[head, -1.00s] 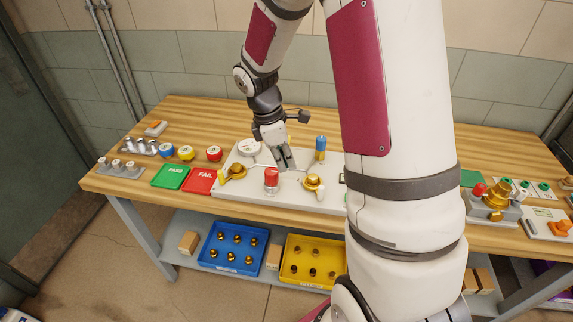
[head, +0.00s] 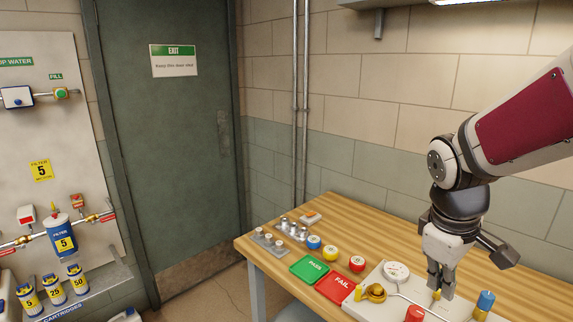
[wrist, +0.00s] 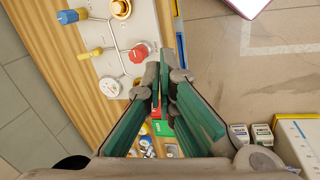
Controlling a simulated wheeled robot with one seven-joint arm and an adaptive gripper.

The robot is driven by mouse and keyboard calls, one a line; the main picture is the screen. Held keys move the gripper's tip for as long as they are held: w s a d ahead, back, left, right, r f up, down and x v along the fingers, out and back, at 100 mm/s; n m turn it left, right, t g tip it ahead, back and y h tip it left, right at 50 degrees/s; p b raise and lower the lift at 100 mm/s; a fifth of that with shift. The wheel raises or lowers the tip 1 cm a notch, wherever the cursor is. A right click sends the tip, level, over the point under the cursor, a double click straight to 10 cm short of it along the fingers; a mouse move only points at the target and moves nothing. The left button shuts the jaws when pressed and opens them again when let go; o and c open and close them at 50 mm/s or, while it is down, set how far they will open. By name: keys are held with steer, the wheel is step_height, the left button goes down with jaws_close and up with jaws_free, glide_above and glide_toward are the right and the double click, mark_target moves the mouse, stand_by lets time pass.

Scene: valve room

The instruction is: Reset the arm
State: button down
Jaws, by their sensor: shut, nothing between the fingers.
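My arm comes in from the right side of the head view. My gripper (head: 436,288) points down above the grey valve board (head: 372,284) on the wooden bench (head: 340,212). In the wrist view my gripper (wrist: 163,80) has its fingertips together with nothing between them. The wrist view also shows the valve board (wrist: 150,18) with a red knob (wrist: 139,53), a blue cylinder (wrist: 70,17), a white gauge (wrist: 110,87) and a brass fitting (wrist: 121,8). I cannot tell whether the fingers touch the board.
A green PASS tray (head: 310,268) and red FAIL tray (head: 340,289) lie left of the board. A closed green door (head: 180,150) is left of the bench. A filter panel (head: 55,150) with cartridges stands at far left.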

steer(key=s+a+r+m+t+y, duration=0.1)
steer(key=s+a+r+m+t, duration=0.1)
steer(key=s, duration=0.4)
steer(key=s+a+r+m+t+y, duration=0.1)
steer(key=s+a+r+m+t, duration=0.1)
steer(key=s+a+r+m, duration=0.2)
step_height(320, 180, up, 2)
steer(key=shift+s+a+r+m, duration=0.15)
steer(key=shift+s+a+m, duration=0.15)
steer(key=shift+s+a, duration=0.7)
